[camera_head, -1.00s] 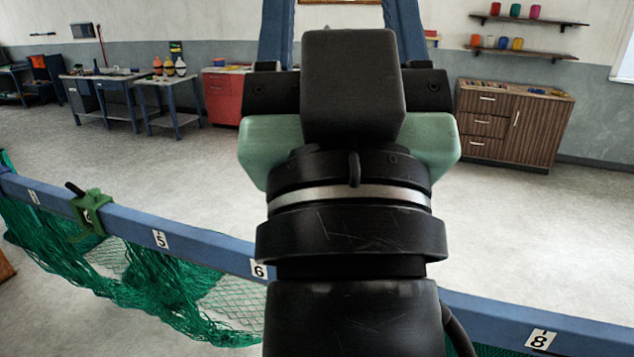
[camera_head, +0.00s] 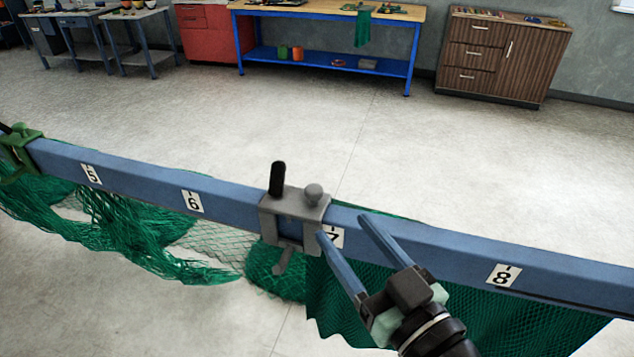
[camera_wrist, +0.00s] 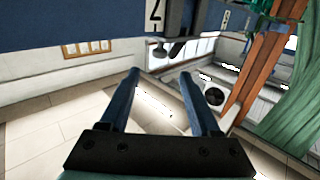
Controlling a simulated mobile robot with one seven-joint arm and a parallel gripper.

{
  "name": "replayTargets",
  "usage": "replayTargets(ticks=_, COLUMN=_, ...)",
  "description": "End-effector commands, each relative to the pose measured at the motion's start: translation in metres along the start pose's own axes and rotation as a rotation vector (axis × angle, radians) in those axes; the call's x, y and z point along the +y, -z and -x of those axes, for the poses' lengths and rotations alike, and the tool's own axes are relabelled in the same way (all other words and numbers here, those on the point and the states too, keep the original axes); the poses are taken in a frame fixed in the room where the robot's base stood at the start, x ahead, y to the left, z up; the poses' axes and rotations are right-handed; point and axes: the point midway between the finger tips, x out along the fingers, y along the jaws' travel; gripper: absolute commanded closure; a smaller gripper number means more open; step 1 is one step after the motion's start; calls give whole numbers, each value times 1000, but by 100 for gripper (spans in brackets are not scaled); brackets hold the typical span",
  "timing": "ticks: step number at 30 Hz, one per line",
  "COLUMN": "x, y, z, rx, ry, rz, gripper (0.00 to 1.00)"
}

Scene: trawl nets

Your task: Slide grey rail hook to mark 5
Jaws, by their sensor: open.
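The grey rail hook (camera_head: 292,212) sits on the blue rail (camera_head: 430,253), just left of the mark 7 label (camera_head: 335,238). A black handle and a grey knob stand on its top, and its hook end hangs below. Mark 5 (camera_head: 91,174) is further left, beyond mark 6 (camera_head: 192,202). My gripper (camera_head: 342,225) is open and empty at the rail, just right of the grey hook; its left finger is close to the hook, contact unclear. In the wrist view my gripper's fingers (camera_wrist: 158,73) are apart, with a number label (camera_wrist: 154,17) above them.
A green rail hook (camera_head: 18,152) sits left of mark 5. The rail between it and the grey hook looks clear on top. Green netting (camera_head: 140,235) hangs below the rail. Mark 8 (camera_head: 503,275) is to the right. A blue workbench (camera_head: 325,65) stands far behind.

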Motion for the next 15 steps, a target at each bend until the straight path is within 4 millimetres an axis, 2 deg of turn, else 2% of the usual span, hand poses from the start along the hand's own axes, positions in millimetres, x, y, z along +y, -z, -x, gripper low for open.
replayTargets(ticks=1, x=-1, y=5, z=-11, rx=0, ry=4, rz=0, gripper=36)
replayTargets(ticks=9, x=0, y=5, z=-68, rx=-1, ry=3, rz=1, gripper=36)
replayTargets(ticks=15, x=0, y=3, z=-95, rx=0, ry=1, rz=1, gripper=36)
